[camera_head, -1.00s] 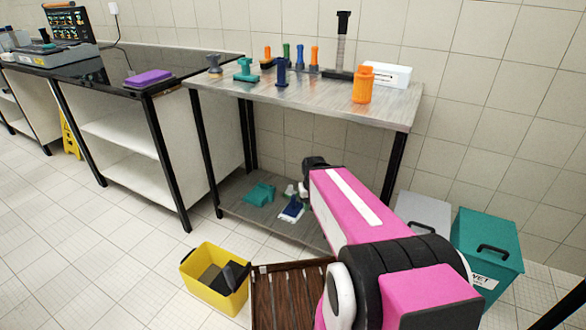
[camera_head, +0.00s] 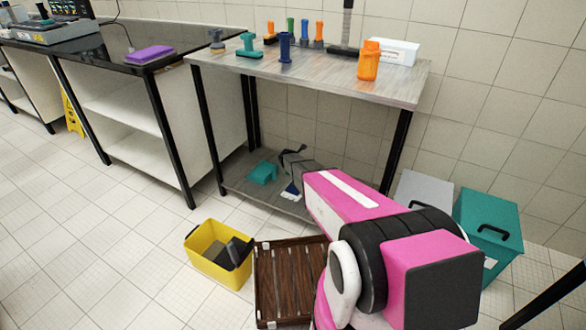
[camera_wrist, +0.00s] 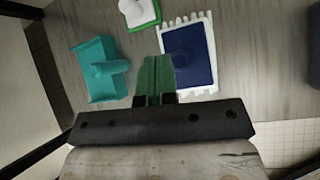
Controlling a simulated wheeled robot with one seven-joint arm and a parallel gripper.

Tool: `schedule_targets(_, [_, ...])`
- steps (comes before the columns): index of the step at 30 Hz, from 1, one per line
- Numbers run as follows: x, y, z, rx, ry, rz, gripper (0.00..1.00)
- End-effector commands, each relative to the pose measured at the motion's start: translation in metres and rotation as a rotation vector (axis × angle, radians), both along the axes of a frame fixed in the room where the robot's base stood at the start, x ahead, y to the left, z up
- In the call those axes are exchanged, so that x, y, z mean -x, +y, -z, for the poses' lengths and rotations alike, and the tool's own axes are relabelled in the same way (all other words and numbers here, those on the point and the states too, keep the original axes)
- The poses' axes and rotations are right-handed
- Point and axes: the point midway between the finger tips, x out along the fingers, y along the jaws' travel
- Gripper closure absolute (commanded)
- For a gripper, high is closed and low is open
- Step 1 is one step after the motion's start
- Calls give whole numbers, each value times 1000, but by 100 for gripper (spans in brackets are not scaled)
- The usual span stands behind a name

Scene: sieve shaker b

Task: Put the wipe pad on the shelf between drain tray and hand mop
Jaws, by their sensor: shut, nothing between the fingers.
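On the low shelf (camera_head: 236,185) under the grey table lie a teal tray-like piece with a raised grip (camera_head: 263,172), seemingly the drain tray, and a blue pad with a white fringe (camera_head: 291,191), seemingly the hand mop. The wrist view shows the teal piece (camera_wrist: 103,70) at left and the blue one (camera_wrist: 189,55) at right. A white piece on a green base (camera_wrist: 140,12), likely the wipe pad, lies at the top edge between them, partly cut off. My gripper (camera_wrist: 156,62) is shut and empty, its greenish fingers over the gap, apart from the white piece.
Table legs (camera_head: 207,135) flank the shelf. A yellow bin (camera_head: 205,262) and a brown slatted crate (camera_head: 290,285) stand on the floor in front. Grey and teal boxes (camera_head: 490,225) stand at right. A purple pad (camera_head: 149,52) lies on the black counter.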

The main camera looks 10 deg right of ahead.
Motion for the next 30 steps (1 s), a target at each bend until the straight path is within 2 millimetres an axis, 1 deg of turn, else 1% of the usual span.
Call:
schedule_targets(1, [-23,6,18,57,8,-86,100])
schedule_targets(4, [-41,14,35,148,18,-220,100])
schedule_targets(6, [-48,18,41,189,24,-277,100])
schedule_targets(9, [-52,20,45,216,26,-317,100])
schedule_targets(13, [-56,19,49,221,27,-323,100])
schedule_targets(17, [-65,15,58,219,27,-320,100])
schedule_targets(27, [-102,0,98,218,27,-318,100])
schedule_targets(30, [-110,-4,108,218,27,-318,100])
